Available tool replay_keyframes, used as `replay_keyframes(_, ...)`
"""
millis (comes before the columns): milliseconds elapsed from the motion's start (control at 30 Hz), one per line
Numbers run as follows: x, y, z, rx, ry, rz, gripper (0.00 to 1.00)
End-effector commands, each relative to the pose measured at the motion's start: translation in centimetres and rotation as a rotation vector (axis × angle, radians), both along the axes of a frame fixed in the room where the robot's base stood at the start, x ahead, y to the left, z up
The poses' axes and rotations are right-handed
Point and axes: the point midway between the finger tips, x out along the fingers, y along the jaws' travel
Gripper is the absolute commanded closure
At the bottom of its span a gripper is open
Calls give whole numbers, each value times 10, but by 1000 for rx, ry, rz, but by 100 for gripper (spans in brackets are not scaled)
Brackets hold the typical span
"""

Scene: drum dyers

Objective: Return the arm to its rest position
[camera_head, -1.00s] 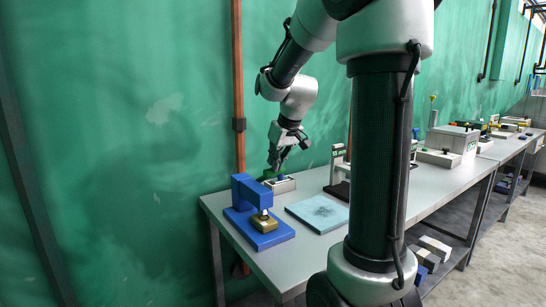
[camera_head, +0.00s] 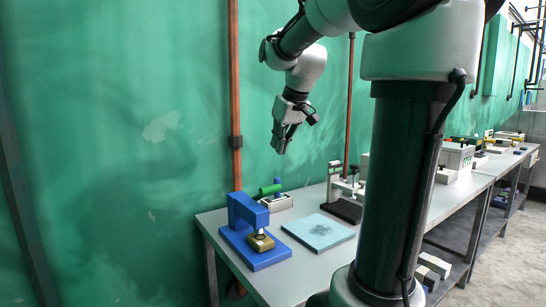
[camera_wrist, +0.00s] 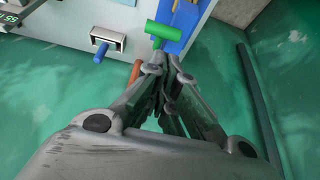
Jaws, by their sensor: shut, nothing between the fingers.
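My gripper (camera_head: 281,150) hangs from my raised arm above the far left end of the table, pointing down. Its fingers are together and empty; they show close up in the wrist view (camera_wrist: 163,64). Below it, apart from it, a green cylinder (camera_head: 269,189) stands out next to a small white box (camera_head: 277,203) with a blue peg at the back of the table. In the wrist view, the green cylinder (camera_wrist: 163,30) lies just past the fingertips in the picture, and the white box (camera_wrist: 108,38) with its blue peg is left of it.
A blue press-like stand (camera_head: 250,222) with a brass block (camera_head: 261,241) is at the table's left end. A light blue mat (camera_head: 318,232) lies beside it, and a black-based device (camera_head: 343,208) stands behind. A copper pipe (camera_head: 235,110) runs up the green wall. Air around the gripper is clear.

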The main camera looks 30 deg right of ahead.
Motion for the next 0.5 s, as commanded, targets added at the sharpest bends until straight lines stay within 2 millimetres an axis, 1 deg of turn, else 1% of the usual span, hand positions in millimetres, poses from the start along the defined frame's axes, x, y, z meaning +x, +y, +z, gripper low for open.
replay_keyframes(100,-3,0,4,0,0,0,100)
replay_keyframes(267,-3,0,5,4,0,-8,100)
replay_keyframes(333,-4,-1,3,18,4,-45,100)
replay_keyframes(367,-8,-2,-5,25,21,-64,100)
replay_keyframes(433,-23,-1,-27,39,69,-105,100)
replay_keyframes(467,-35,1,-36,43,88,-123,100)
replay_keyframes(500,-53,6,-47,45,110,-141,100)
